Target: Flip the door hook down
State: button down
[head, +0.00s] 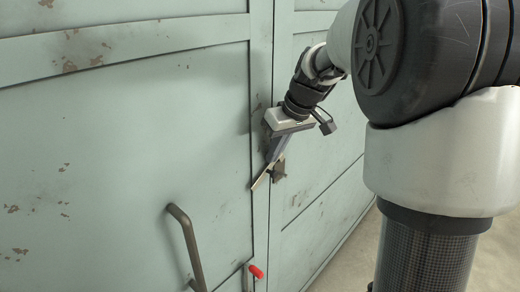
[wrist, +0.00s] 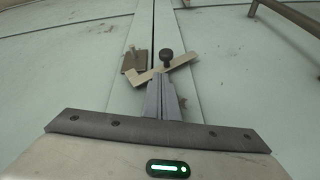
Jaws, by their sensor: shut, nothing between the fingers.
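The door hook (wrist: 180,65) is a pale, flat bar with a bent end, lying aslant across the seam between two door leaves in the wrist view. A dark round knob (wrist: 166,55) stands out from it. A brown catch plate (wrist: 134,62) sits beside the bent end, left of the seam; I cannot tell if they touch. In the head view the hook (head: 261,180) slopes down to the left from the seam. My gripper (wrist: 161,77) is shut and empty, its fingertips at the bar near the bent end. Contact is unclear. The gripper (head: 274,160) partly hides the hook in the head view.
The pale green metal doors (head: 130,130) are worn and fill most of the view. A bar handle (head: 188,247) stands out from the left leaf, below the hook. A red-tipped lever (head: 256,271) is low near the seam. Grey floor (head: 345,255) shows at lower right.

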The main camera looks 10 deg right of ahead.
jog(key=shift+w+d+f+b, duration=0.4)
jog(key=shift+d+f+b, duration=0.2)
jog(key=shift+f, duration=0.15)
jog(key=shift+w+d+f+b, duration=0.4)
jog(key=shift+d+f+b, duration=0.1)
jog(key=shift+f+b, duration=0.15)
notch_tip(320, 180, up, 5)
jog(key=p, duration=0.3)
send_over(281, 158)
jog(key=s+d, duration=0.1)
jog(key=s, duration=0.1)
jog(key=shift+d, duration=0.1)
jog(key=w+d+r, duration=0.1)
jog(key=d+r, duration=0.2)
jog(key=d, duration=0.3)
jog(key=shift+d+r, duration=0.25)
jog(key=shift+r, duration=0.05)
